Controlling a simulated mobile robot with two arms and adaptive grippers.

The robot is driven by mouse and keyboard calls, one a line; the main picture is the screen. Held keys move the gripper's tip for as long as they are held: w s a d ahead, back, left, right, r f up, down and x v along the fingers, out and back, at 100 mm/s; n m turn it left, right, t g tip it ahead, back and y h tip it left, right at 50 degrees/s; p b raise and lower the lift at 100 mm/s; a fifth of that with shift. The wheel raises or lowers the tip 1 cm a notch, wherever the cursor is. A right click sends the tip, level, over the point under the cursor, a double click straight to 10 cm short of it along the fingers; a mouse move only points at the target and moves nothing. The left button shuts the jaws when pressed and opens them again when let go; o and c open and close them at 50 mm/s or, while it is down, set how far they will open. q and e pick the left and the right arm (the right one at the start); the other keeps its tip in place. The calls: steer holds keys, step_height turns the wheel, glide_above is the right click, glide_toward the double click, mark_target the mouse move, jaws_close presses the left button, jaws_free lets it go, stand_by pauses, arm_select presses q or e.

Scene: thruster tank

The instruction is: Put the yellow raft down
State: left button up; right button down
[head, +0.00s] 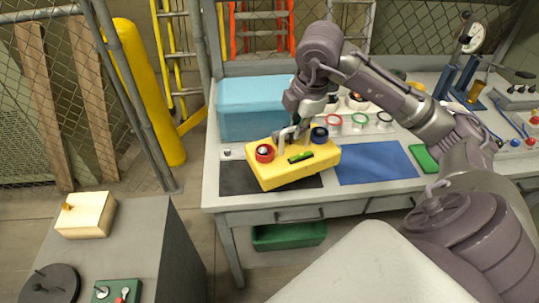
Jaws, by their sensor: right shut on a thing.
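The yellow raft (282,174) is a flat yellow block in the middle of the view. A red ringed part (264,154), a dark blue ringed part (319,135) and a green piece (300,157) are on its top. My right gripper (291,138) reaches down from above and is shut on the raft near its rear middle. The raft is over the right part of the black mat (240,181), turned a little. I cannot tell whether its underside touches the mat. My left gripper is out of view.
A blue bin (248,103) stands close behind the raft. A blue mat (376,163) to the right is bare. Red, green and dark rings (358,122) stand behind it. A green pad (424,158) and tools lie farther right. A grey cabinet (150,235) stands front left.

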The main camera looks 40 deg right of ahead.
mark_target(259, 142)
steer(key=d+m, duration=0.1)
steer(key=m, duration=0.1)
steer(key=shift+d+m, duration=0.1)
steer(key=shift+m, duration=0.2)
steer(key=shift+d+m+h, duration=0.1)
steer(key=shift+m+h, duration=0.2)
steer(key=shift+m, duration=0.1)
steer(key=shift+w, duration=0.3)
steer(key=w+a+f+p, duration=0.1)
steer(key=w+f+p, duration=0.1)
steer(key=w+f, duration=0.1)
steer(key=w+a+f+p, duration=0.2)
steer(key=w+f, duration=0.1)
steer(key=w+a+f+p, duration=0.1)
steer(key=w+a+f, duration=0.1)
steer(key=w+f, duration=0.1)
steer(key=shift+w+a+f+p, duration=0.2)
steer(key=shift+a+f+p, duration=0.05)
steer(key=shift+f+p, duration=0.2)
steer(key=shift+f, duration=0.5)
steer(key=c, duration=1.2)
jaws_free()
steer(key=shift+c, duration=0.2)
